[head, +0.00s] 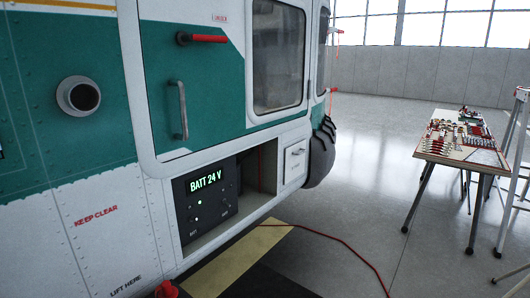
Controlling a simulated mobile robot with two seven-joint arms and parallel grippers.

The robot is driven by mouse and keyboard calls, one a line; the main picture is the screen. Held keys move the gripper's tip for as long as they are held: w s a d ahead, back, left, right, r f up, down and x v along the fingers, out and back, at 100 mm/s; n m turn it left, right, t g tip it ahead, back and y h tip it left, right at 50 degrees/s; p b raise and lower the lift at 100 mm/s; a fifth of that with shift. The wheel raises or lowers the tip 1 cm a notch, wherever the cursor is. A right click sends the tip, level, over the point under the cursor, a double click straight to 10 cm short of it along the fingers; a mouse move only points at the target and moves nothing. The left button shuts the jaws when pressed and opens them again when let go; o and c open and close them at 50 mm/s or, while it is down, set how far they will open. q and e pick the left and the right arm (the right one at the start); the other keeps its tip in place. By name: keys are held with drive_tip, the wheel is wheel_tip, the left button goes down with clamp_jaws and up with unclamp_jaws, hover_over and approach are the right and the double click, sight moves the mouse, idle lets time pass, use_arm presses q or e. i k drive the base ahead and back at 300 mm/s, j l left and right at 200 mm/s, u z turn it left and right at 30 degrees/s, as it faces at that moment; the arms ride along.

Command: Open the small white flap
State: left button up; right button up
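A small white flap (295,162) with a small dark latch or handle is on the helicopter's lower side, right of an open recess. It looks flush with the body around it, so it appears closed. Its hinge side cannot be made out. Neither of my grippers shows in the head view, so nothing of mine is seen touching the flap.
The recess holds a black panel (207,197) reading "BATT 24 V". A grey door handle (179,110) and a red handle (203,38) are above. A red cable (345,246) crosses the floor. A tool table (462,143) stands right.

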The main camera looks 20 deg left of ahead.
sight(299, 162)
drive_tip(key=i+l+u, duration=0.3)
drive_tip(key=i, duration=0.15)
drive_tip(key=i+l+u, duration=0.3)
drive_tip(key=i, duration=0.15)
drive_tip(key=i+l+u, duration=0.2)
drive_tip(key=i+l, duration=1.7)
drive_tip(key=l, duration=0.3)
